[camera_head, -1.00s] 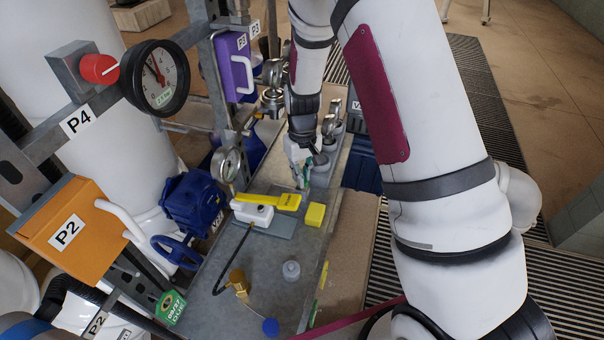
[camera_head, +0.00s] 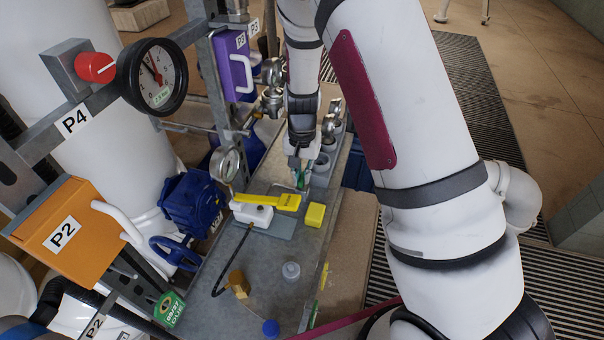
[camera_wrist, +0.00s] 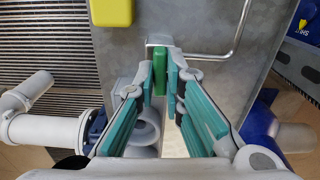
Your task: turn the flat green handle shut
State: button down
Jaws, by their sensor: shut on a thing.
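The flat green handle (camera_wrist: 160,62) stands edge-on between my fingers in the wrist view, its far end at a light grey block or bracket. My gripper (camera_wrist: 160,82) has its teal pads closed on both sides of it. In the head view my gripper (camera_head: 299,170) is low over the grey bench, behind the yellow block, with a bit of green at its tips. The fingers and wrist hide most of the handle and its valve there.
A yellow lever on a white box (camera_head: 254,214) and a yellow block (camera_head: 315,214) are close in front. Grey round fittings (camera_head: 321,165) stand just right of my gripper. A gauge (camera_head: 226,163), blue valve (camera_head: 191,203) and orange box (camera_head: 65,230) are left.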

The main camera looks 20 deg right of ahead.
aim_at(302, 177)
jog(key=shift+m, duration=0.4)
jog(key=c, duration=1.7)
grip_release()
notch_tip(302, 177, up, 12)
jog(key=shift+f, duration=0.1)
